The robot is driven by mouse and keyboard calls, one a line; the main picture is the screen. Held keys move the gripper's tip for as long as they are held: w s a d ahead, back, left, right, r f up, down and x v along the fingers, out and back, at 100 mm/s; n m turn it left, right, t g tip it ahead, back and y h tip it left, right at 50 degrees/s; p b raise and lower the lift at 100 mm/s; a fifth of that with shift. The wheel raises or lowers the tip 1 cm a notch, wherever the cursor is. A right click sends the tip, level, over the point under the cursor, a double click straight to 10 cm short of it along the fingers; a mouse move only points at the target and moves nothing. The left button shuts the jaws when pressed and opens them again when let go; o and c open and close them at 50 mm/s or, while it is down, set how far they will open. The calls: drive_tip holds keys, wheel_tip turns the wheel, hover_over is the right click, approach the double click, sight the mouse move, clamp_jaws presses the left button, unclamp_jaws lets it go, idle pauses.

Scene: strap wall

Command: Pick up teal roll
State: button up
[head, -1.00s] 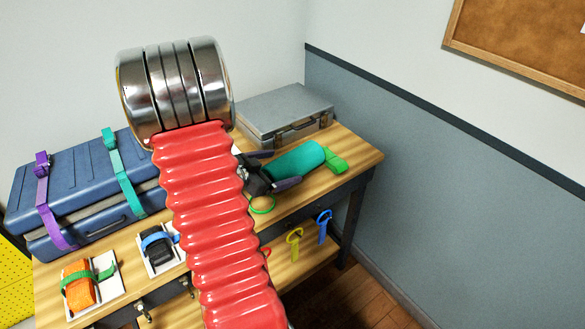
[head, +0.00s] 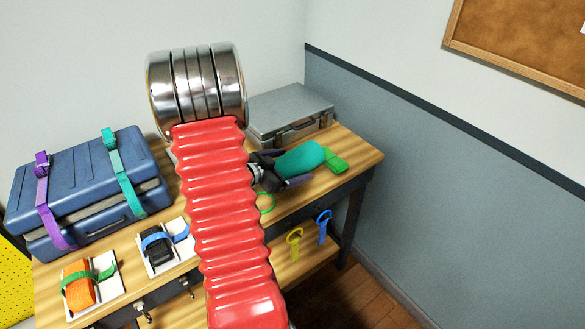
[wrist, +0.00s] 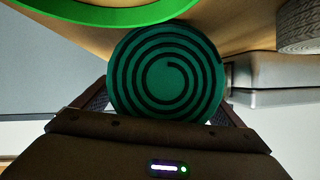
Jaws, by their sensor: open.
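The teal roll (head: 302,157) lies on the right part of the wooden bench, beside a bright green block-like item. My gripper (head: 290,168) is at the roll's left end, its dark fingers apart on either side of it. In the wrist view the teal roll (wrist: 165,75) shows its round end face with a dark spiral, filling the space between the open fingers (wrist: 165,103). I cannot tell whether either finger touches it.
A grey case (head: 290,112) stands behind the roll. The green item (head: 334,159) is close at its right. A blue strapped suitcase (head: 85,190) and white trays (head: 165,247) are at left. Yellow and blue straps (head: 322,228) hang at the front edge.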

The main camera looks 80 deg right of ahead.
drive_tip(key=shift+c, duration=0.3)
drive_tip(key=c, duration=1.1)
drive_tip(key=shift+r, duration=0.1)
drive_tip(key=shift+c, duration=0.2)
drive_tip(key=shift+r, duration=4.95)
